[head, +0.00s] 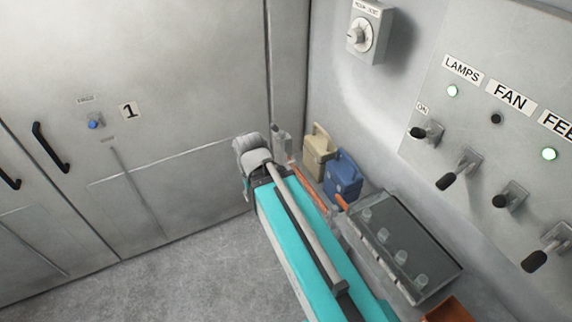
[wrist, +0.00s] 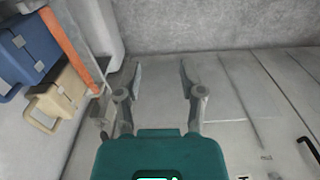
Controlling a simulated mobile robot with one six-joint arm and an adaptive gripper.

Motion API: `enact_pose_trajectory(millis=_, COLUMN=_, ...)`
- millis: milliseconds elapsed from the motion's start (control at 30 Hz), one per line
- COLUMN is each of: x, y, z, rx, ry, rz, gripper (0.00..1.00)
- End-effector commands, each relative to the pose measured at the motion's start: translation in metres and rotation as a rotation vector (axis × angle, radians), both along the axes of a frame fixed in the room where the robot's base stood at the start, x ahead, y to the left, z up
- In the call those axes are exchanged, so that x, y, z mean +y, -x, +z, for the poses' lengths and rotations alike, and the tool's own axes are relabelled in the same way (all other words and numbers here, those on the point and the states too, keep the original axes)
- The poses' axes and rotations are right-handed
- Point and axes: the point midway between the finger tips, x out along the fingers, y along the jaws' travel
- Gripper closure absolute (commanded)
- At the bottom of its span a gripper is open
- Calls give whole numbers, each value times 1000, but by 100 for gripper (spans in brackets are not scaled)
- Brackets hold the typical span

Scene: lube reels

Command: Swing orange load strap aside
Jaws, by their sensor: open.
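The orange load strap (head: 309,187) runs as a straight, narrow band along the front of two canisters. In the head view my arm hides part of it. In the wrist view the strap (wrist: 66,46) slants across the upper left, its lower end near a grey fitting (wrist: 104,112). My gripper (wrist: 160,72) is open and empty, its two fingers apart over wall and floor. It is to the right of the strap in the wrist view and does not touch it. I cannot make out its fingers in the head view.
A beige canister (head: 318,152) and a blue canister (head: 343,175) stand behind the strap by the wall. A switch panel (head: 500,120) is at right. The floor (head: 190,270) at left is clear.

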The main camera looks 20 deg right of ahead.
Motion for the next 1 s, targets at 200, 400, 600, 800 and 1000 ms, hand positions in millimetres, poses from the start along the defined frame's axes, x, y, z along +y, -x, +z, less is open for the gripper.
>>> enact_pose_trajectory(millis=200, x=-1, y=-1, z=-3, rx=-1, ry=7, rz=9, gripper=49)
enact_pose_trajectory(millis=400, x=-4, y=-10, z=-21, rx=-3, ry=60, rz=68, gripper=49)
enact_pose_trajectory(millis=600, x=-17, y=-27, z=-52, rx=1, ry=175, rz=194, gripper=49)
enact_pose_trajectory(millis=800, x=-38, y=-49, z=-85, rx=27, ry=329, rz=358, gripper=49)
enact_pose_trajectory(millis=1000, x=-58, y=-71, z=-113, rx=76, ry=484, rz=522, gripper=49)
